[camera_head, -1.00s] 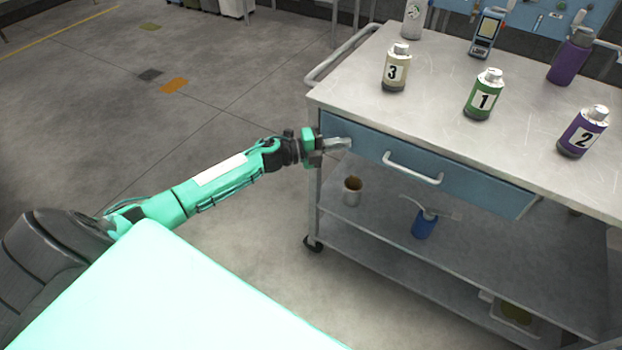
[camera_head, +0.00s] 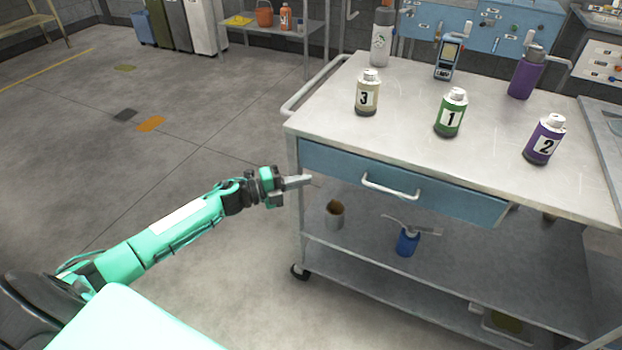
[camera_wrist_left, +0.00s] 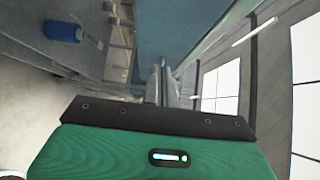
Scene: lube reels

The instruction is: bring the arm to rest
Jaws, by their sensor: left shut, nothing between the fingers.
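My left arm is green and reaches in from the left in the head view. My left gripper (camera_head: 298,181) is shut and empty, just left of the cart's front left corner at about the height of the blue drawer (camera_head: 400,185). Its shut fingers also show in the left wrist view (camera_wrist_left: 163,85), pointing along the drawer's blue face. I cannot tell whether the fingertips touch the cart. My right gripper is not in view.
The cart top (camera_head: 410,130) bears bottles 3 (camera_head: 368,93), 1 (camera_head: 451,113) and 2 (camera_head: 544,140), a purple flask (camera_head: 526,73), a white bottle (camera_head: 381,38) and a handheld meter (camera_head: 449,57). A cup (camera_head: 334,215) and a blue container (camera_head: 407,243) stand below.

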